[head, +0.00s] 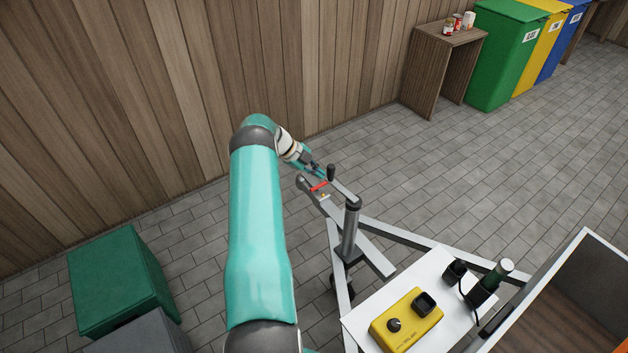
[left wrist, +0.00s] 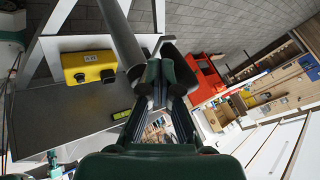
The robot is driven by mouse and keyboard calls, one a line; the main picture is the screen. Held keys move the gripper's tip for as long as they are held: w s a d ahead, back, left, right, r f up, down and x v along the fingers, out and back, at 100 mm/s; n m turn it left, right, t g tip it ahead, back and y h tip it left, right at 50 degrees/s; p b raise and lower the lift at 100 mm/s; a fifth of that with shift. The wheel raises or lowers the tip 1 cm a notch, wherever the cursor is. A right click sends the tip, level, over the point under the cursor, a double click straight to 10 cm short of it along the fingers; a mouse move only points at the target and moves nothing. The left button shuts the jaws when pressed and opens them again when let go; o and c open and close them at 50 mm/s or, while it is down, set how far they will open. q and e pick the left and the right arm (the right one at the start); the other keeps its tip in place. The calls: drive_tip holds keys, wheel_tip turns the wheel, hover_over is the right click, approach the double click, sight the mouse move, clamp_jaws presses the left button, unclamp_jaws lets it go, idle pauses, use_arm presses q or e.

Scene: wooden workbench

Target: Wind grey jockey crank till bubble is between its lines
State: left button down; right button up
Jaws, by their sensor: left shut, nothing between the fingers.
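The grey jockey crank (head: 343,191) sits on top of the upright jockey post (head: 350,235) on the trailer frame. Its arm points up and left to a black upright knob (head: 331,172). My left gripper (head: 318,173) is just left of the knob, close to it; I cannot tell whether they touch. In the left wrist view its dark fingers (left wrist: 166,78) are together with nothing held, beside a thick grey bar. A small yellow-green piece (left wrist: 122,114), perhaps the level, shows on a dark panel there; its bubble cannot be read. My right gripper is out of view.
A red lever (head: 319,186) is on the coupling below my left gripper. A green box (head: 120,284) is at lower left. The paved floor beyond the crank is clear.

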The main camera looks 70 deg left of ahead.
use_arm(q)
drive_tip(key=s+f+b+v, duration=0.1)
drive_tip(key=v, duration=1)
drive_tip(key=shift+s+a, duration=0.4)
drive_tip(key=shift+s, duration=0.2)
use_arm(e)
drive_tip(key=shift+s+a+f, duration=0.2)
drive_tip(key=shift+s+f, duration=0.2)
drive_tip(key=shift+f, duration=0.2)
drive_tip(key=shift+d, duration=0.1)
